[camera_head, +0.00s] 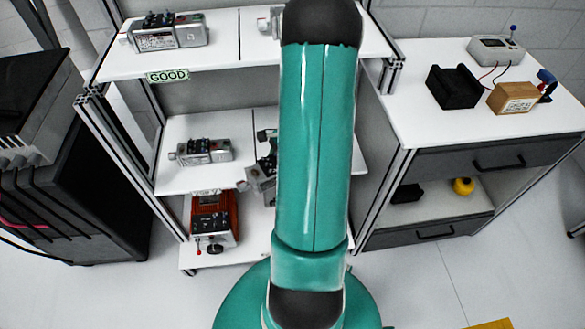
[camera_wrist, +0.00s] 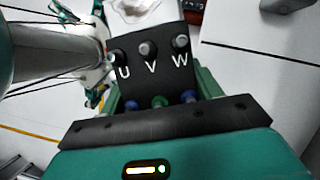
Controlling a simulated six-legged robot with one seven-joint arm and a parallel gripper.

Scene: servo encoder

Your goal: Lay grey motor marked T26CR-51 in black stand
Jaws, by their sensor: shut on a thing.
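In the wrist view, my gripper (camera_wrist: 160,98) is shut on a grey motor, whose dark terminal plate (camera_wrist: 150,82) shows the letters U, V and W. The marking T26CR-51 is not readable. In the head view my arm covers most of the gripper; a tilted grey motor (camera_head: 262,173) shows partly beside the arm at the middle shelf, and I cannot tell for sure that it is the held one. The black stand (camera_head: 453,90) is on the right bench, apart from the gripper, with its notched top empty.
Other grey motors lie on the top shelf (camera_head: 168,36) and middle shelf (camera_head: 205,151). A GOOD label (camera_head: 168,76) is on the top shelf's edge. A red-brown device (camera_head: 213,217) stands low. Beside the stand are a wooden box (camera_head: 513,97) and a grey meter (camera_head: 495,49) with wires.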

